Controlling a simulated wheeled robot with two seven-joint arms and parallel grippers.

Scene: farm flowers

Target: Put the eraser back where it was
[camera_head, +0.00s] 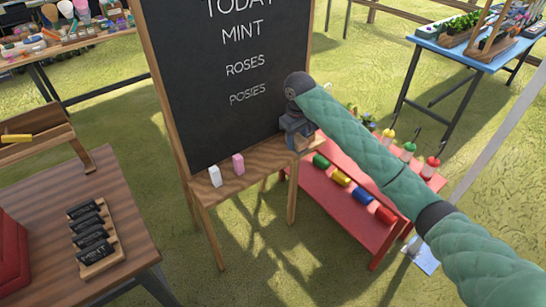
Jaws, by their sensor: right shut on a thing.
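My right gripper (297,128) points down at the right end of the chalkboard's wooden ledge (262,159). It is shut on the eraser (303,144), which is mostly hidden by the gripper; only a small tan part shows at or just above the ledge. I cannot tell if the eraser touches the ledge. The black chalkboard (200,110) stands behind the ledge and reads "TODAY, MINT, ROSES, POSIES". My left gripper is not in view.
A white chalk piece (215,176) and a pink one (238,164) stand on the ledge's left half. A red bench (335,213) with several coloured rolls is to the right. A wooden table (135,235) with black labels (92,235) is at left. The ledge's middle is clear.

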